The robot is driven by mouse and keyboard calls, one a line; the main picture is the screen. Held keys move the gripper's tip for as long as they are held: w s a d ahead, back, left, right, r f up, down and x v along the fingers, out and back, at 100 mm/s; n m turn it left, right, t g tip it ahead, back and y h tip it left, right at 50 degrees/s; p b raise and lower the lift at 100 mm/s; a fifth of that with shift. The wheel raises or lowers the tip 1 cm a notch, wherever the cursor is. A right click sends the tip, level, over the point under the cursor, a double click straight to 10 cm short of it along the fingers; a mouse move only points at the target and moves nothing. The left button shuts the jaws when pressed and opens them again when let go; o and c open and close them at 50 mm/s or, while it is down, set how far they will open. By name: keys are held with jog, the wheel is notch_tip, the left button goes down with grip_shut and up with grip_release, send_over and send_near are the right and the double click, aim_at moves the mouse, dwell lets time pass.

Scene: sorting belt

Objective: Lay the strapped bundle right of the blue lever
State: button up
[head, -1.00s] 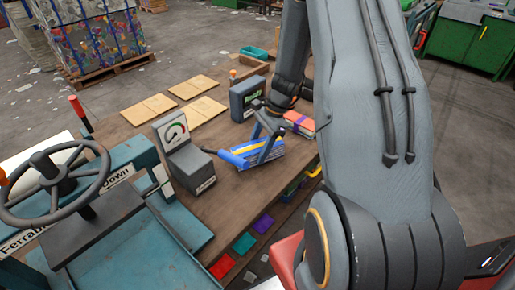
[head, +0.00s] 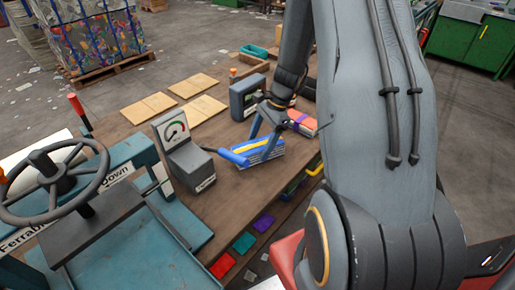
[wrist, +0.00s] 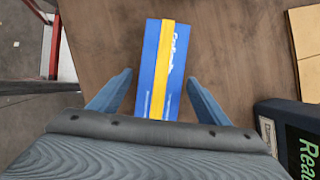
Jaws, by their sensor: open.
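A blue bundle with a yellow strap (head: 264,149) lies on the wooden table. It is just right of a blue lever (head: 233,157) by the grey gauge box; I cannot tell whether they touch. My gripper (head: 262,139) is open above the bundle. In the wrist view the strapped bundle (wrist: 153,60) lies lengthwise between the two spread fingers of my gripper (wrist: 159,77), with a gap on each side. Its near end is hidden by the gripper body. The lever is not in the wrist view.
The grey gauge box (head: 184,153) stands left of the lever. A dark display box (head: 247,97) stands behind, and a red-orange bundle with a purple strap (head: 301,122) lies to the right. Flat cardboard pieces (head: 150,108) lie at the back left. The front table surface is clear.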

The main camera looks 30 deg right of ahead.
jog(key=b+v, duration=0.2)
jog(key=v, duration=0.8)
jog(key=shift+r, duration=0.2)
